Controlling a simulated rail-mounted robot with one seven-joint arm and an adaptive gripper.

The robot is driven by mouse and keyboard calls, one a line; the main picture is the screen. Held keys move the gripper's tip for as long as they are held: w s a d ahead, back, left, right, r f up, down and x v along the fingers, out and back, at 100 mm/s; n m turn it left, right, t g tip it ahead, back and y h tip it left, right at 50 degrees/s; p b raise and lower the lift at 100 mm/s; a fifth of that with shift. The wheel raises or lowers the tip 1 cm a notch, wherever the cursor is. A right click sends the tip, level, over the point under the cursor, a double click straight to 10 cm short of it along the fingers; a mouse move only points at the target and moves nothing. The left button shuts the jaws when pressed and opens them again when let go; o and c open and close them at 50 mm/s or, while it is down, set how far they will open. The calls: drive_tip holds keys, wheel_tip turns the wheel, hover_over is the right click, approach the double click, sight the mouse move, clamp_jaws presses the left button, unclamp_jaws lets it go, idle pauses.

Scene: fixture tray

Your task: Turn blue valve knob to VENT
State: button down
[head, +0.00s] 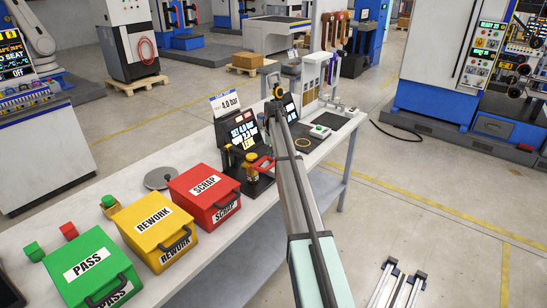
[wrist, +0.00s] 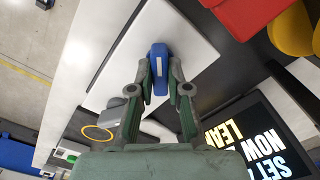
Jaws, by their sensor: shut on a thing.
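The blue valve knob (wrist: 158,60) is in the wrist view, a blue bar with a pale stripe, in front of a white panel. My gripper (wrist: 160,88) has one finger on each side of the knob and is shut on its near part. The far end of the knob sticks out past the fingertips. In the head view my arm reaches to the test station, and the knob cannot be made out there. No VENT marking is readable. The station display (head: 243,130) shows a set value of 4.0 bar, and its text is upside down in the wrist view (wrist: 262,135).
Green PASS (head: 90,268), yellow REWORK (head: 155,230) and red SCRAP (head: 203,195) boxes stand along the bench left of the station. A sign (head: 225,102) reads 4.0 bar. The floor at right is largely open.

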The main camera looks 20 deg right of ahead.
drive_tip(key=n+b, duration=0.1)
drive_tip(key=n, duration=0.3)
drive_tip(key=shift+f+n, duration=0.1)
drive_tip(key=shift+n, duration=0.3)
drive_tip(key=n+b, duration=0.1)
drive_tip(key=n, duration=0.3)
drive_tip(key=shift+n, duration=0.4)
drive_tip(key=c, duration=1.1)
unclamp_jaws()
wheel_tip(320, 180, up, 12)
drive_tip(key=shift+r, duration=0.1)
